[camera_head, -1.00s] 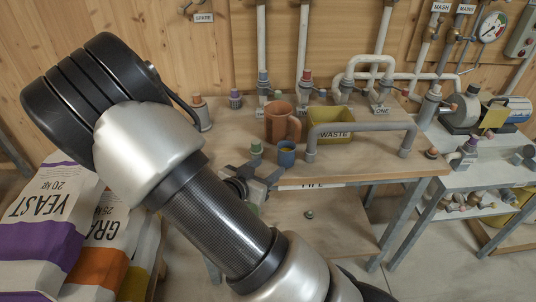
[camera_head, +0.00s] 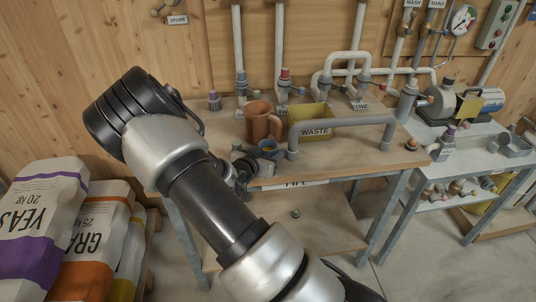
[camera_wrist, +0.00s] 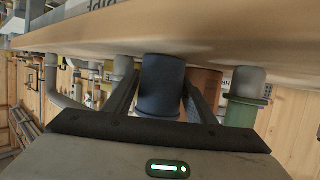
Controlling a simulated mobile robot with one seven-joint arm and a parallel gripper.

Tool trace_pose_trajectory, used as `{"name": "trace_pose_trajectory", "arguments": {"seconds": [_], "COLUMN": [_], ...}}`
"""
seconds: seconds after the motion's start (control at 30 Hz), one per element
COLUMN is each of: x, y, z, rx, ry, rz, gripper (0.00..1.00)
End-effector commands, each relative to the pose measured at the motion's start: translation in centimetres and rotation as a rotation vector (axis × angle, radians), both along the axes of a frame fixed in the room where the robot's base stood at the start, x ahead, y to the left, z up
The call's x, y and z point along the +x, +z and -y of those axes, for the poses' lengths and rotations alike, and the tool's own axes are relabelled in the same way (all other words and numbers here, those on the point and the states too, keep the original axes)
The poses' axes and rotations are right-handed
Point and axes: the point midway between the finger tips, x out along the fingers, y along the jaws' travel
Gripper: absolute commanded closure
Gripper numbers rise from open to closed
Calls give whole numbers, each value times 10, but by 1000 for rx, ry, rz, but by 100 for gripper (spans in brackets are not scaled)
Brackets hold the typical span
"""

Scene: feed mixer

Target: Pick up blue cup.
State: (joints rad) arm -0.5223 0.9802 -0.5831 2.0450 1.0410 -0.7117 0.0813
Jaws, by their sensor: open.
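In the wrist view, which is upside down, the blue cup (camera_wrist: 162,85) shows between the two dark fingers of my gripper (camera_wrist: 160,97). The fingers are open, one on each side of the cup; whether they touch it I cannot tell. In the head view my gripper (camera_head: 250,165) is at the cup's left front and partly hides it.
The brown mug (camera_head: 262,122) is close behind the cup. A yellow waste bin (camera_head: 310,122) and a grey bent pipe (camera_head: 345,122) stand to the right. A green fitting (camera_wrist: 243,108) is close beside one finger in the wrist view. Feed sacks (camera_head: 45,215) stand at left.

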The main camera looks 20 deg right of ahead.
Motion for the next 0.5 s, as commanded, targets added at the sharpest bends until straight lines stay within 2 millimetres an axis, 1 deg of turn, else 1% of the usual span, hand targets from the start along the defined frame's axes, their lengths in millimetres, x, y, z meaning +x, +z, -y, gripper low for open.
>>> {"name": "trace_pose_trajectory", "arguments": {"seconds": [0.03,0.13,0.23,0.43,0.47,0.5], "x": [5,12,17,17,17,17], "y": [-1,-6,-8,-8,-8,-8], "z": [7,15,19,19,19,19], "rx": [-1,-1,0,1,0,0], "ry": [-1,-2,1,1,1,1], "rz": [0,0,0,1,0,0], "gripper": [49,49,49,49,51,58]}}
